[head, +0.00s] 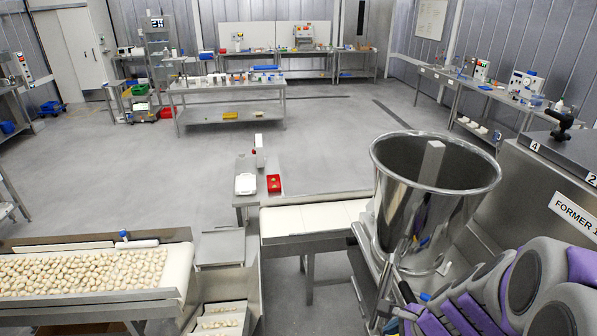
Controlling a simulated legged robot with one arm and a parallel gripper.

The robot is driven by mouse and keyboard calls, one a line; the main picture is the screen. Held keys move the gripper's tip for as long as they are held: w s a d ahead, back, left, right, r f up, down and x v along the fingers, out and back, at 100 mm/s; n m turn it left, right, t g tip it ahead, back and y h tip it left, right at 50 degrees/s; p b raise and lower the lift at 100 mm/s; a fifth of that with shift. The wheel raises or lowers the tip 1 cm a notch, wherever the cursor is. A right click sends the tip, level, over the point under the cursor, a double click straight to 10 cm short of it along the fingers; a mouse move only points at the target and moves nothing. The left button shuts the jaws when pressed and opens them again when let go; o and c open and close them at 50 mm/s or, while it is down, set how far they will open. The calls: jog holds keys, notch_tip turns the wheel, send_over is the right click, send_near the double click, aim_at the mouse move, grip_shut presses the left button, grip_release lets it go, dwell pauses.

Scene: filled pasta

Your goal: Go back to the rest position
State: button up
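My arm's grey and purple links show folded at the lower right of the head view, in front of the machine labelled FORMER. I cannot make out my gripper or its fingers there. A large steel hopper (437,150) stands just left of and beyond the links. What it holds inside is not clear, apart from a pale upright bar.
At the lower left, a conveyor (178,275) carries many pasta pieces. A short pale conveyor (315,219) ends near the hopper. A small table with a red tray (273,183) stands behind. Benches (228,117) line the back. The grey floor (340,140) between is clear.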

jog(key=s+a+f+n+g+h+b, duration=0.1)
jog(key=s+a+f+n+g+b, duration=0.1)
jog(key=s+n+b, duration=0.5)
jog(key=s+a+f+n+g+h+b, duration=0.2)
jog(key=s+a+f+n+b, duration=0.2)
jog(key=s+f+n+b, duration=0.3)
jog(key=s+n+b, duration=0.1)
jog(key=s+n, duration=0.2)
jog(key=n, duration=0.3)
